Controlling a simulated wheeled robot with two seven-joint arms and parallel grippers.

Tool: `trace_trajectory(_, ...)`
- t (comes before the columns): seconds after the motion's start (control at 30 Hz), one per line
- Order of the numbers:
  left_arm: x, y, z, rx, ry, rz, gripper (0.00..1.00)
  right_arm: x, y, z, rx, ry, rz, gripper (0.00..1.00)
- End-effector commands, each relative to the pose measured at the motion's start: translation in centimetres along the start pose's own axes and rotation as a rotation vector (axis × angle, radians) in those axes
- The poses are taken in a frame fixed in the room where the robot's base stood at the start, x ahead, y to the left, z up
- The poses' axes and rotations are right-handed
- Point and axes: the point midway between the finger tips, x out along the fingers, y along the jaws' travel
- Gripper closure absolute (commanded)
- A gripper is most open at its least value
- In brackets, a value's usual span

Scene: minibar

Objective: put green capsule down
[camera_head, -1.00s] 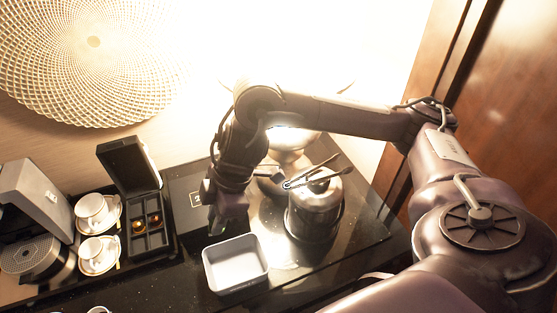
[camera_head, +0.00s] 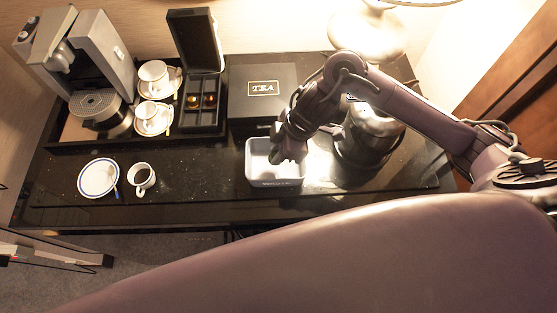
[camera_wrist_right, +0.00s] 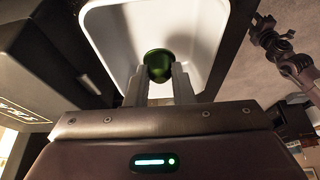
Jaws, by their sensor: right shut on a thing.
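The green capsule (camera_wrist_right: 157,66) shows in the right wrist view, dark and shiny, between the fingertips of my right gripper (camera_wrist_right: 160,76). The gripper is shut on it and holds it over the inside of a white rectangular container (camera_wrist_right: 117,50). In the head view, my right gripper (camera_head: 284,157) reaches down into the opening of this white container (camera_head: 276,183); the capsule is hidden there. I cannot tell whether the capsule touches the container's bottom. A dark jointed part at the right of the wrist view looks like my left arm; its jaws cannot be made out.
A black TEA box (camera_head: 263,88) stands behind the container, and a metal kettle (camera_head: 368,135) close to its right. A capsule box (camera_head: 203,112), cups, a coffee machine (camera_head: 98,65), a plate (camera_head: 98,178) and a cup (camera_head: 141,178) are to the left. The counter between is clear.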

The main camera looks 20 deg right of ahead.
Motion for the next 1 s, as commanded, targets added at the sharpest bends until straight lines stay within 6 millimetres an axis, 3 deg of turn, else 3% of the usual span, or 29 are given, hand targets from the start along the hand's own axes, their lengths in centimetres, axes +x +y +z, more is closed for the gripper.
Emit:
trace_trajectory(0.4, -0.2, -0.3, 0.2, 0.0, -0.002, -0.004, 0.64, 4.3, 0.0, 1.8, 0.001, -0.001, 0.0, 0.99)
trace_trajectory(0.77, 0.0, -0.7, 0.3, -0.002, -0.003, -0.009, 0.64, 4.7, 0.0, 2.0, -0.001, -0.001, 0.001, 0.99)
trace_trajectory(0.8, 0.0, -0.8, 0.3, -0.002, -0.003, -0.009, 0.64, 4.7, 0.0, 2.0, -0.001, -0.001, 0.001, 0.77)
trace_trajectory(0.97, -0.1, -0.7, 0.3, -0.002, -0.003, -0.009, 0.64, 4.6, 0.0, 2.0, -0.001, -0.001, 0.001, 0.57)
trace_trajectory(1.0, -0.1, -0.7, 0.3, -0.002, -0.003, -0.009, 0.64, 4.6, 0.0, 2.0, -0.001, -0.001, 0.001, 0.57)
